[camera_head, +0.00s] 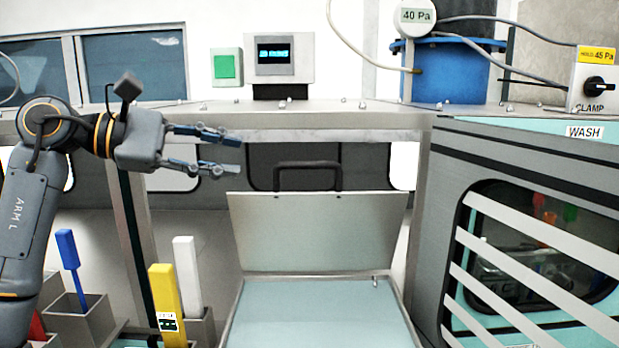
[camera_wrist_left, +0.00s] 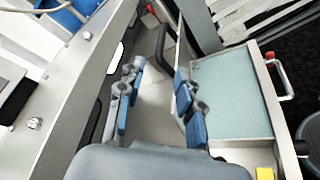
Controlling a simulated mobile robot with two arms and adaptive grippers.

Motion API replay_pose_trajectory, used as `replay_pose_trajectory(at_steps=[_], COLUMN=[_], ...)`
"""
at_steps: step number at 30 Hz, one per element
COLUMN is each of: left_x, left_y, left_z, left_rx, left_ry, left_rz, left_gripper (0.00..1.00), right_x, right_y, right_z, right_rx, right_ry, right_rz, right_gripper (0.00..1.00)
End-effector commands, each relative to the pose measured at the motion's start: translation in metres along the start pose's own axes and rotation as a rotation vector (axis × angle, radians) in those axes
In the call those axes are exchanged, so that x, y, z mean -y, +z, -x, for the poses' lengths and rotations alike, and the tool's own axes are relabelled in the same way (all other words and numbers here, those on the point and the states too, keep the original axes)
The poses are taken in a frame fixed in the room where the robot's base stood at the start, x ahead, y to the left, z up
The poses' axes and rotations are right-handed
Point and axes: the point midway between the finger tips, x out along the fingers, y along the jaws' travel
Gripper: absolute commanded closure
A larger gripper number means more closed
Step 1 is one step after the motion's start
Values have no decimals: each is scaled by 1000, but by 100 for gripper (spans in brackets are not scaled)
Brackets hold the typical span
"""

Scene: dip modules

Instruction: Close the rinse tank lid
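The rinse tank lid (camera_head: 318,232) is a grey panel standing open, nearly upright and leaning back, at the rear edge of the tank (camera_head: 226,325). Its black handle (camera_head: 308,164) is on the top edge. The tank shows a flat pale blue surface inside its rim. My left gripper (camera_head: 238,155) is open and empty, left of the handle and apart from it, at about its height in the picture. In the left wrist view, the open fingers (camera_wrist_left: 160,70) have a dark curved handle (camera_wrist_left: 166,32) beyond them, and the tank (camera_wrist_left: 262,103) lies to the right. My right gripper is not in view.
At the lower left, bins hold a blue tool (camera_head: 68,250), a yellow block (camera_head: 167,300) and a white block (camera_head: 187,275). A grey wash cabinet (camera_head: 450,200) with slats stands right of the tank. A metal ledge (camera_head: 330,107) runs behind the lid.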

Motion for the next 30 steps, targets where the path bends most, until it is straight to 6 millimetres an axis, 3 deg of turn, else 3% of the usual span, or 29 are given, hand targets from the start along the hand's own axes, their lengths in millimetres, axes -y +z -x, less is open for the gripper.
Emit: replay_pose_trajectory(at_steps=[5, 18, 24, 30], left_x=[-3, -3, -2, 0], left_y=[3, 4, 2, 1], left_z=[-23, -111, -131, -136], left_rx=[4, 4, 2, 1], left_ry=[-3, -2, -1, 0], left_rz=[0, 2, 1, 0], left_gripper=[64, 64, 64, 64], right_x=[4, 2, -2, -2], right_y=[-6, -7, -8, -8], right_z=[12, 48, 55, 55], right_rx=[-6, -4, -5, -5], right_ry=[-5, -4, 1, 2], right_rz=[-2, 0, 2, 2], right_gripper=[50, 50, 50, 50])
